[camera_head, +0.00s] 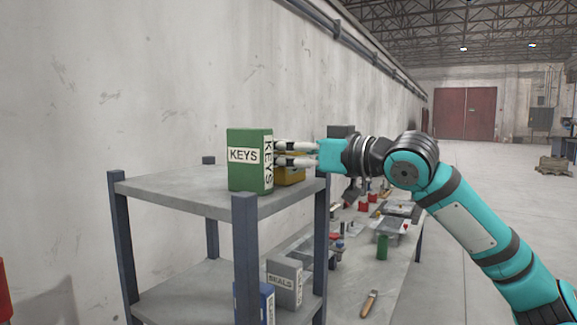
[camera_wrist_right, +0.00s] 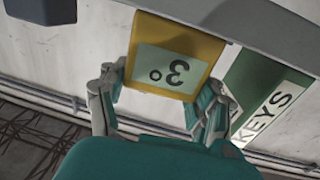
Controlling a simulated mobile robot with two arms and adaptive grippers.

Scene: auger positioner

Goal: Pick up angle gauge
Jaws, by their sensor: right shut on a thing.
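The angle gauge (camera_wrist_right: 172,58) is a yellow block with a pale label reading "3°", seen upside down in the right wrist view. In the head view its yellow side (camera_head: 291,174) shows partly, behind the green KEYS box at the top shelf's far right corner. My right gripper (camera_head: 277,154) reaches in from the right and is shut on the gauge, one finger on each side in the wrist view (camera_wrist_right: 168,88). I cannot tell whether the gauge touches the shelf. My left gripper is not in view.
The green KEYS box (camera_head: 243,165) stands close beside the gauge on the shelf unit (camera_head: 175,187). A grey SEALS box (camera_head: 285,283) and a blue box (camera_head: 266,300) are on the lower shelf. A bench (camera_head: 345,273) with tools lies behind. The wall is at left.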

